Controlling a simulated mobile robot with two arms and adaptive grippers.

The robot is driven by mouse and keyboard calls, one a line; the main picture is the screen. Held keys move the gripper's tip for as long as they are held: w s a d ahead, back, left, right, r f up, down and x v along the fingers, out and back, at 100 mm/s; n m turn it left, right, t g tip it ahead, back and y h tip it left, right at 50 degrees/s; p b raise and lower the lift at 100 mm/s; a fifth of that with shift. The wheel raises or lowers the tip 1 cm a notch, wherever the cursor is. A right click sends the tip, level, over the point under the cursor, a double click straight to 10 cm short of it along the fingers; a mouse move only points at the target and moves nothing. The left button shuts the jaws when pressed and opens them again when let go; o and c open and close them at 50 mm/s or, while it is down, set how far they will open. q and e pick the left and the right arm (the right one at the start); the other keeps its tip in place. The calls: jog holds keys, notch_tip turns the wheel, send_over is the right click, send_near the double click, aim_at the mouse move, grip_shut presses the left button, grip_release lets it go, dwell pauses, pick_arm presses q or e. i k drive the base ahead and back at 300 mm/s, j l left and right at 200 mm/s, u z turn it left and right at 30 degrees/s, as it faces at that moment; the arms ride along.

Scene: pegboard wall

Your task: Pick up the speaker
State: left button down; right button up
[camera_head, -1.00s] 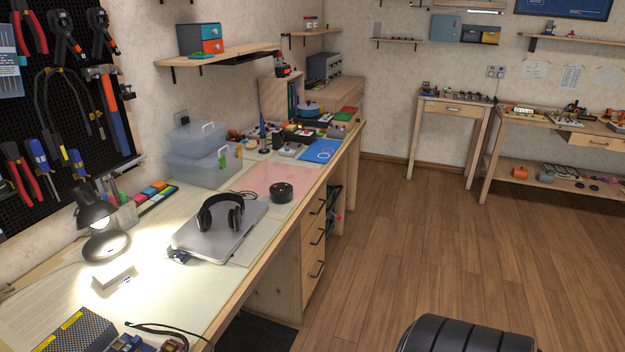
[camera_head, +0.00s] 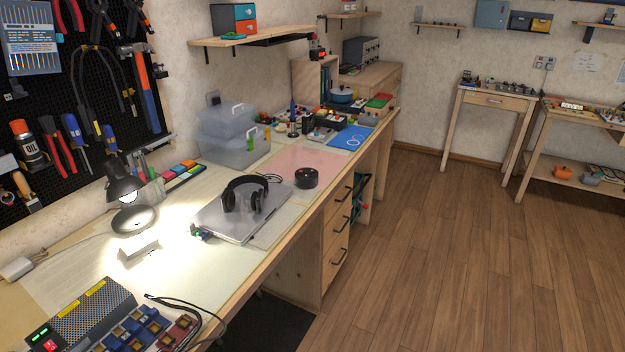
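The speaker looks to be the small round black cylinder (camera_head: 306,178) standing upright on the workbench (camera_head: 222,290). It sits at the near right edge of a pink mat (camera_head: 300,160), close to the bench's front edge. It is to the right of black headphones (camera_head: 245,195) that rest on a closed silver laptop (camera_head: 228,219). Nothing covers the speaker. Neither of my grippers is in the head view.
A lit desk lamp (camera_head: 125,190), a white block (camera_head: 138,250) and a power supply (camera_head: 88,318) stand on the bench's left part. Clear plastic boxes (camera_head: 232,150) stand behind. Drawers (camera_head: 338,236) are under the bench. The wooden floor (camera_head: 430,250) at right is open.

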aim_at(301, 181)
jog(key=u, duration=0.35)
jog(key=i+l+u, duration=0.15)
jog(key=u, duration=0.25)
jog(key=i+l+u, duration=0.15)
jog(key=l+u, duration=0.25)
jog(key=i+l+u, duration=0.1)
jog(key=u, duration=0.3)
